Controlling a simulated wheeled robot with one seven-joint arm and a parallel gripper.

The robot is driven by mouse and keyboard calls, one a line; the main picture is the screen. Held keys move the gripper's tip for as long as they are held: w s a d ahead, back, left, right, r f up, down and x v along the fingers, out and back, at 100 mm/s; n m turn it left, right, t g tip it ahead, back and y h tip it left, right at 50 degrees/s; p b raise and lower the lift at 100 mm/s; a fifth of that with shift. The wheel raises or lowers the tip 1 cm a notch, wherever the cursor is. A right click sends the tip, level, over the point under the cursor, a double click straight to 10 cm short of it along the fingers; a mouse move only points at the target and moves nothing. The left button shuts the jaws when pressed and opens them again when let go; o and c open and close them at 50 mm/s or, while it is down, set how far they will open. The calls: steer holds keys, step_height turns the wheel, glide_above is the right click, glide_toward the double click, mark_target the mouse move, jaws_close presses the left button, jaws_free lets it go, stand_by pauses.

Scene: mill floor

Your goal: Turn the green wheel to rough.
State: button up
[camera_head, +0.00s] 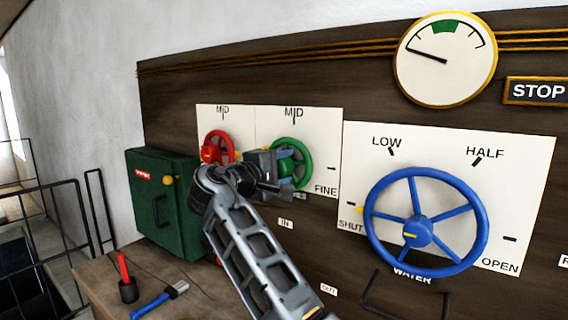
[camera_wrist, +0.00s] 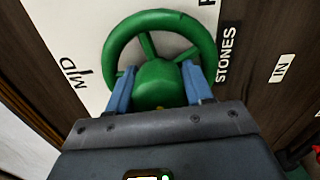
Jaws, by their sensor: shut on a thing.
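The green wheel (camera_head: 306,157) is mounted on a white plate in the middle of the dark wooden panel. MID stands above it and FINE to its lower right; my arm hides the plate's lower left, and I cannot read a ROUGH label. My gripper (camera_head: 273,168) is at the wheel's front. In the wrist view the green wheel (camera_wrist: 158,20) fills the upper middle, and the two blue fingers of my gripper (camera_wrist: 159,85) stand on either side of its hub, shut on it. The wheel's pointer direction is not clear.
A red wheel (camera_head: 207,153) is close on the left, partly behind my arm. A large blue wheel (camera_head: 417,233) labelled WATER is on the right, below a round gauge (camera_head: 445,60). A green box (camera_head: 160,205) and a bench (camera_head: 105,290) with tools are at lower left.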

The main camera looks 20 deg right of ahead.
steer(key=shift+a+n, duration=0.1)
steer(key=shift+n, duration=2.1)
steer(key=o, duration=1)
steer(key=shift+o, duration=0.2)
steer(key=b+v, duration=0.2)
steer(key=v, duration=0.5)
steer(key=shift+s+a, duration=0.2)
steer(key=shift+a, duration=0.1)
steer(key=shift+f, duration=0.1)
